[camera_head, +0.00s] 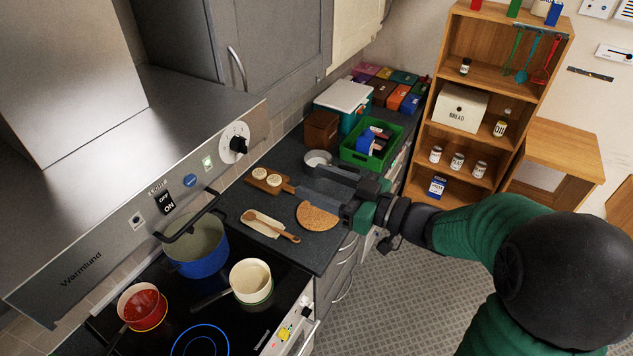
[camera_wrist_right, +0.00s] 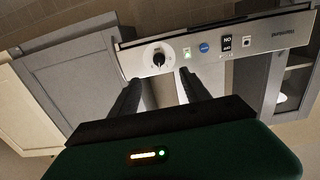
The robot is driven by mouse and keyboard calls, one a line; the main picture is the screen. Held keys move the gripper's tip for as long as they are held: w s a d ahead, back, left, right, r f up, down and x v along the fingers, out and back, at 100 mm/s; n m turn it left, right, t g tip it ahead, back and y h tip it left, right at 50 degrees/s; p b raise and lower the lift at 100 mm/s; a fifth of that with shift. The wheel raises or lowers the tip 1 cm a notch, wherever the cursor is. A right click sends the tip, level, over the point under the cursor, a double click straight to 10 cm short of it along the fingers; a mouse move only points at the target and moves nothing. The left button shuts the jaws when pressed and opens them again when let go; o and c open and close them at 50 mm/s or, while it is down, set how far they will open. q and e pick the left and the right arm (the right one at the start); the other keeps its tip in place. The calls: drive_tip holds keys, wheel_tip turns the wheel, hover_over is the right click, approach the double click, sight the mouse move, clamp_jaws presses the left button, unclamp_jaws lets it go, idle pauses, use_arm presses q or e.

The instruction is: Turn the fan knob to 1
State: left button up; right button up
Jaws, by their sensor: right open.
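The fan knob (camera_head: 237,144) is a dark round knob on a white dial, at the right end of the steel range hood's front panel. It also shows in the right wrist view (camera_wrist_right: 158,57), just beyond the fingertips and between their lines. Its setting is too small to read. My right gripper (camera_head: 303,180) is open and empty, over the counter to the right of and below the knob in the head view. The two dark fingers also show in the right wrist view (camera_wrist_right: 161,80), apart from the knob. My left gripper is not in view.
The hood panel (camera_head: 110,232) also carries an OFF/ON switch (camera_head: 166,203), a blue badge and a green-lit button. Below are a blue pot (camera_head: 200,252), a cream pan (camera_head: 250,281) and a red pot (camera_head: 142,306). A green crate (camera_head: 372,145) stands on the counter.

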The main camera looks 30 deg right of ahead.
use_arm(q)
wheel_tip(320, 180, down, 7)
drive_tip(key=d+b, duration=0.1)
drive_tip(key=b, duration=0.5)
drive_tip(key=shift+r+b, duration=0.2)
drive_tip(key=shift+b, duration=0.15)
use_arm(e)
drive_tip(key=v, duration=1.7)
drive_tip(key=shift+w+d, duration=0.2)
drive_tip(key=shift+d, duration=0.15)
drive_tip(key=shift+a+f, duration=0.1)
drive_tip(key=shift+a, duration=0.05)
